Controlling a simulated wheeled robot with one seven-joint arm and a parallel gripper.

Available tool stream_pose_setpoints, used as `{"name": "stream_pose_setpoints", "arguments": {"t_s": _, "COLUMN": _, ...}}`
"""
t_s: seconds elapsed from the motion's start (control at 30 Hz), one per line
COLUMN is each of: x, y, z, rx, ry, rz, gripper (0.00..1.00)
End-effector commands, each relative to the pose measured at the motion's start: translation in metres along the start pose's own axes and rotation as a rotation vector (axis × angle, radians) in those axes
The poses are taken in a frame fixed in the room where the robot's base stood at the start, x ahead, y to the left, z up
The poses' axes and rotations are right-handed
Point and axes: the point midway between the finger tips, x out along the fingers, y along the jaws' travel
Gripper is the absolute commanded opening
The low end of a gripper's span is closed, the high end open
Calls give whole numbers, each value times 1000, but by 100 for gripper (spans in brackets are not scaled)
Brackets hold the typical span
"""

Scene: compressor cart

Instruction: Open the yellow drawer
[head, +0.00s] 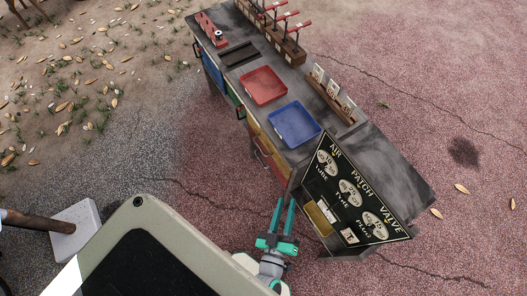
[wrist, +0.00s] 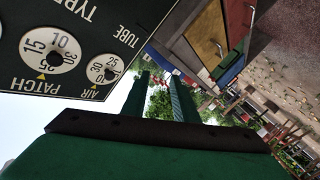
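The yellow drawer (head: 254,126) is a narrow yellow front just below the worktop edge on the bench's left side in the head view. It looks shut, seen at a steep angle. It appears larger in the wrist view (wrist: 198,36), upper right of centre, with a small handle at its edge. My teal gripper (head: 283,214) is below and to the right of the drawer in the head view, beside the sign board, apart from the drawer. In the wrist view its two fingers (wrist: 160,98) are spread with nothing between them.
The black sign board (head: 350,190) stands close to my gripper and fills the wrist view's upper left. A red drawer front (head: 272,162) adjoins the yellow one. Red (head: 263,86) and blue (head: 294,124) trays lie on the bench. The ground left of the drawers is clear.

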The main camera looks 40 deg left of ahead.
Motion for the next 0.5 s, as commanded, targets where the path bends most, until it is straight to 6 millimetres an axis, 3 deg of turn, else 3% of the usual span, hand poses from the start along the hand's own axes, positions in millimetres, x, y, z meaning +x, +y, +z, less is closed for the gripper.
{"name": "stream_pose_setpoints", "arguments": {"t_s": 0.03, "x": 20, "y": -12, "z": 8, "rx": -56, "ry": 31, "rz": -37, "gripper": 26}}
{"name": "stream_pose_setpoints", "arguments": {"t_s": 0.3, "x": 112, "y": -89, "z": 40, "rx": -347, "ry": 172, "rz": -254, "gripper": 26}}
{"name": "stream_pose_setpoints", "arguments": {"t_s": 0.5, "x": 156, "y": -132, "z": 51, "rx": -485, "ry": 240, "rz": -375, "gripper": 26}}
